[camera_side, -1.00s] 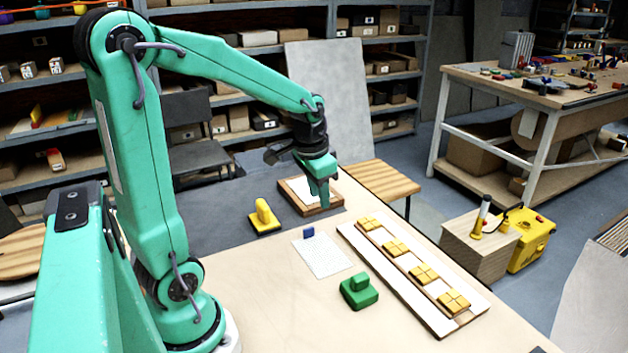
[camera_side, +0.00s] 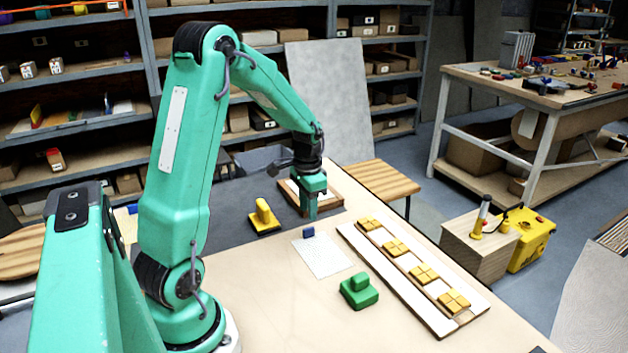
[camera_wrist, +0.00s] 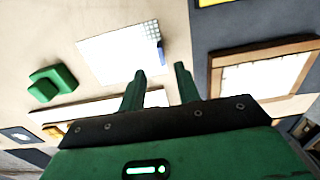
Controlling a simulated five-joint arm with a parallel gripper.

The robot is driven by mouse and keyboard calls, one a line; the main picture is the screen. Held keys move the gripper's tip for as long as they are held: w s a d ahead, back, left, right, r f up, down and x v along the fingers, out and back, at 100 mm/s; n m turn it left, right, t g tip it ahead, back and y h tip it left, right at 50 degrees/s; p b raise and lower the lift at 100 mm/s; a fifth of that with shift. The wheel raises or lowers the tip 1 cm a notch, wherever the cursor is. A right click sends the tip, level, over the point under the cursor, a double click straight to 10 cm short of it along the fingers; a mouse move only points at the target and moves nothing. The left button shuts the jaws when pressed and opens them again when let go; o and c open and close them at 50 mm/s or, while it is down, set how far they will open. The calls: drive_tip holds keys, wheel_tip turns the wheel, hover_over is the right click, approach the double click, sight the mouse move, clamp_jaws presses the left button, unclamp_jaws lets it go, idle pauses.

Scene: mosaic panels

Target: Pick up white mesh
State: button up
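The white mesh (camera_side: 328,260) is a thin dotted sheet lying flat on the beige table, with a small blue tab (camera_side: 308,232) at its far edge. In the wrist view the mesh (camera_wrist: 112,52) lies beyond my fingers, and its blue tab (camera_wrist: 160,54) is on its right edge. My gripper (camera_side: 312,211) points down above the table, just behind the blue tab in the side view. In the wrist view my gripper (camera_wrist: 161,69) has its two fingers apart with nothing between them. I cannot tell its exact height above the table.
A wooden frame with a white inside (camera_side: 333,202) lies behind my gripper, partly hidden by it. A yellow handled block (camera_side: 263,218) is to the left. A green block (camera_side: 359,292) sits in front of the mesh. A long panel with yellow tiles (camera_side: 410,271) lies right.

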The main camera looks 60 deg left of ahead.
sight(307, 229)
drive_tip(key=shift+f, duration=1.1)
drive_tip(key=shift+f, duration=0.1)
drive_tip(key=shift+s+a+f, duration=0.1)
drive_tip(key=shift+f, duration=2.4)
clamp_jaws()
